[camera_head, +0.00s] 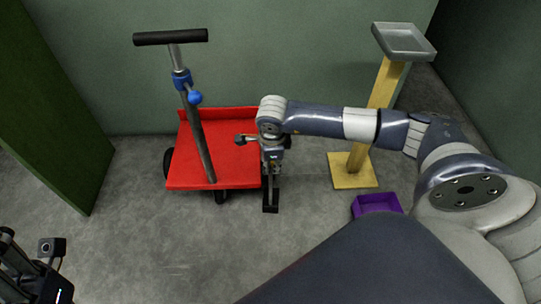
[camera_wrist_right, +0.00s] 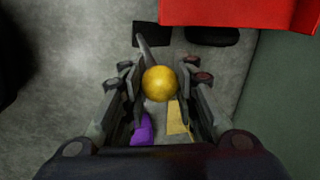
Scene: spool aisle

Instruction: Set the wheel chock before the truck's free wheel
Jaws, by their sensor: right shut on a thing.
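The truck (camera_head: 215,159) has a red bed, dark wheels and an upright handle; its bed edge also shows in the wrist view (camera_wrist_right: 240,12). One dark wheel (camera_wrist_right: 212,36) shows beneath that edge. My right gripper (camera_head: 271,183) points down beside the truck's right front corner. It is shut on a yellow ball knob (camera_wrist_right: 160,84), with a grey rod behind it. A black block (camera_wrist_right: 153,33), seemingly the wheel chock, lies beyond the knob near the wheel; contact cannot be told. My left gripper (camera_head: 32,266) is at the lower left, away from the truck; its jaw opening is unclear.
A yellow stand (camera_head: 381,105) with a grey tray (camera_head: 404,38) on top is right of the truck. A purple bin (camera_head: 377,204) sits on the floor before it. A green panel (camera_head: 45,105) stands at the left. The grey floor before the truck is clear.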

